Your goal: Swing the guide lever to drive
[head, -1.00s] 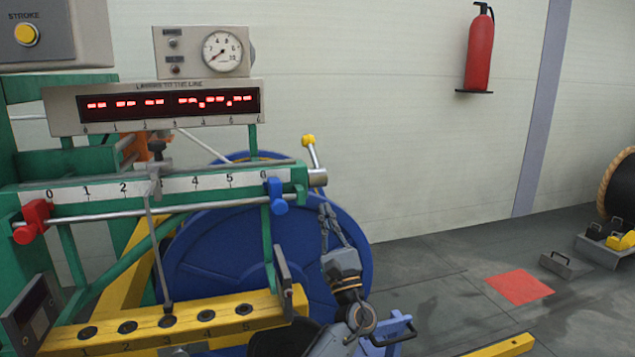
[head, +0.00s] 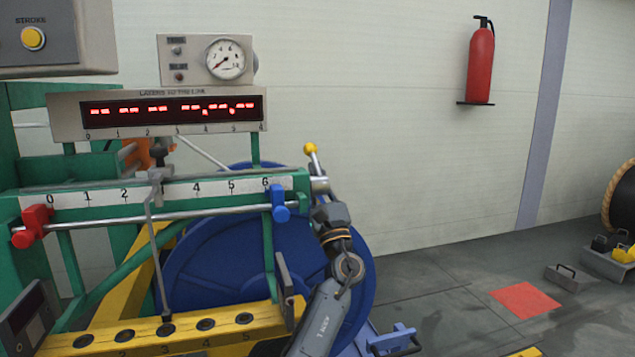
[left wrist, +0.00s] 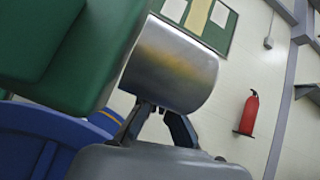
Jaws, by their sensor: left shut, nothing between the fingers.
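The guide lever (head: 313,158) is a short metal rod with a yellow ball knob, standing up and leaning slightly left. Its foot meets the silver shaft end (head: 319,185) at the right end of the green frame. My left gripper (head: 326,197) is just below the shaft end, its fingers pointing up; it is shut with nothing in it. In the left wrist view the silver shaft end (left wrist: 172,65) fills the space right before the fingers (left wrist: 160,112). I cannot tell whether they touch it. The knob does not show in that view. My right gripper is not in view.
The green frame (head: 85,178) carries a numbered scale, a red clamp (head: 33,225) and a blue clamp (head: 279,203). A blue disc (head: 215,262) stands behind. A dial gauge (head: 226,58) and red display sit above.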

